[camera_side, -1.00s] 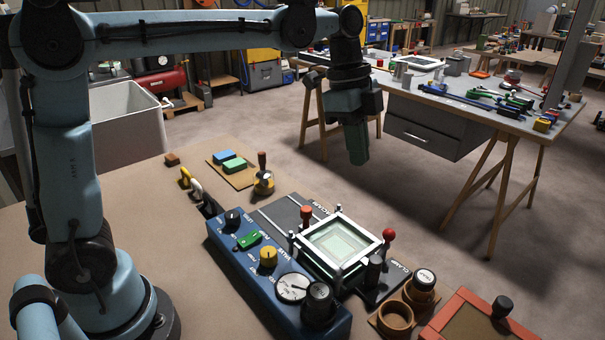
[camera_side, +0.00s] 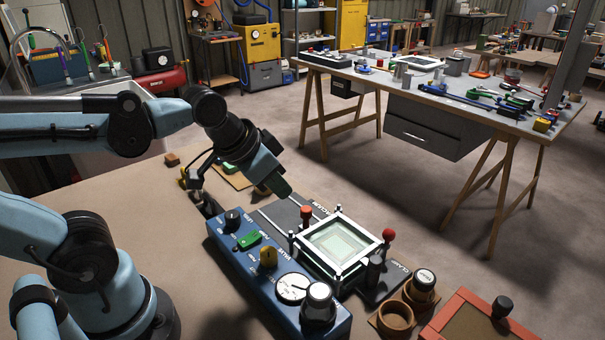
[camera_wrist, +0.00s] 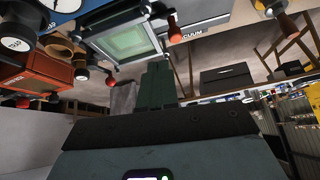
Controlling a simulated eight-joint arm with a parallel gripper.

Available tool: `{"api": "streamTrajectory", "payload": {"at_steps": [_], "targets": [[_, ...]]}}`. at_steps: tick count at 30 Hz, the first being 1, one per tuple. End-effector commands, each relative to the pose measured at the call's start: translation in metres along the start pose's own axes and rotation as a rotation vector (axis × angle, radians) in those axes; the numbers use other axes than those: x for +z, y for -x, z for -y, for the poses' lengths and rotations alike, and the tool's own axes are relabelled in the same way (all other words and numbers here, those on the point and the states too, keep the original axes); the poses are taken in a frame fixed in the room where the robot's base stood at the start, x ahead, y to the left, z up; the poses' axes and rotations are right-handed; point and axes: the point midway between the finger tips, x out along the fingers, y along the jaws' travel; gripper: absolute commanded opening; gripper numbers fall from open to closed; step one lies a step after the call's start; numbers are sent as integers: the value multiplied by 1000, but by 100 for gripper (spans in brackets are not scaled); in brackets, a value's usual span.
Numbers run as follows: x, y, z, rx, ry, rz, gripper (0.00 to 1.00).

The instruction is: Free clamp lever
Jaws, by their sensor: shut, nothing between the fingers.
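A white-framed glass fixture (camera_side: 340,245) sits on a dark base. At its right corner, by the CLAMP lettering, a lever with a red ball (camera_side: 388,236) stands up. Another red-topped lever (camera_side: 306,214) stands at the left, near the VACUUM lettering. In the wrist view the frame (camera_wrist: 122,38) is at the top, with a red knob (camera_wrist: 174,30) on its right and a red ball (camera_wrist: 81,72) at its lower left. My gripper (camera_side: 284,191) is shut and empty, tilted, up and left of the fixture; its fingers (camera_wrist: 160,75) also show in the wrist view.
A blue control panel (camera_side: 255,265) with knobs runs along the fixture's left. Wooden cups (camera_side: 395,316) and a red-framed tray (camera_side: 460,325) lie to the right. Behind is a second table (camera_side: 470,110). The bench (camera_side: 210,290) left of the panel is bare.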

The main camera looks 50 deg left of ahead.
Motion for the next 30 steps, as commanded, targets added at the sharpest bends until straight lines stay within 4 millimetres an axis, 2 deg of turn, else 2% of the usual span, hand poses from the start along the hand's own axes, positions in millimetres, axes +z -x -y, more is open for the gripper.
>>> {"api": "streamTrajectory", "payload": {"at_steps": [3,4,8,13,22,30], "targets": [[13,-4,3,-20,86,-38,0],[15,-5,3,-22,99,-44,3],[13,-4,3,-20,129,-44,23],[-13,1,-4,27,146,28,49],[-78,1,-31,162,172,230,49],[-126,-16,-59,283,175,410,49]]}}
